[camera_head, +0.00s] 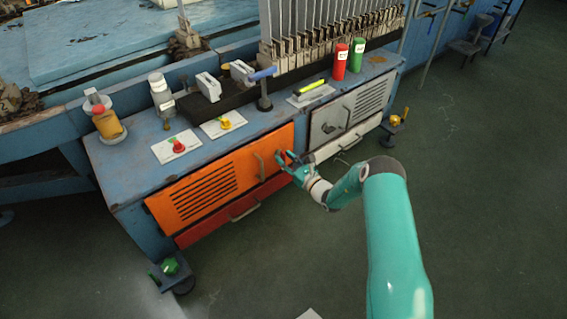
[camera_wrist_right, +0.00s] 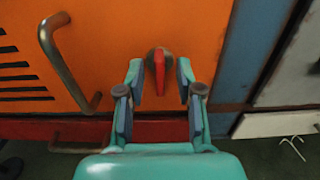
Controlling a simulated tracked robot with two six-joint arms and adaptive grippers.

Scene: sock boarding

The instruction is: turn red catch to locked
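The red catch (camera_wrist_right: 159,70) sits on a dark round base on the orange door (camera_wrist_right: 110,40). Its handle stands upright in the right wrist view. My right gripper (camera_wrist_right: 160,79) is open, with one finger on each side of the catch; a gap shows on both sides. My left gripper is not in view.
A bar handle (camera_wrist_right: 62,65) stands out of the orange door left of the catch. A red drawer (camera_head: 215,222) lies below. A grey vented door (camera_head: 345,110) is to the right. The floor in front is clear.

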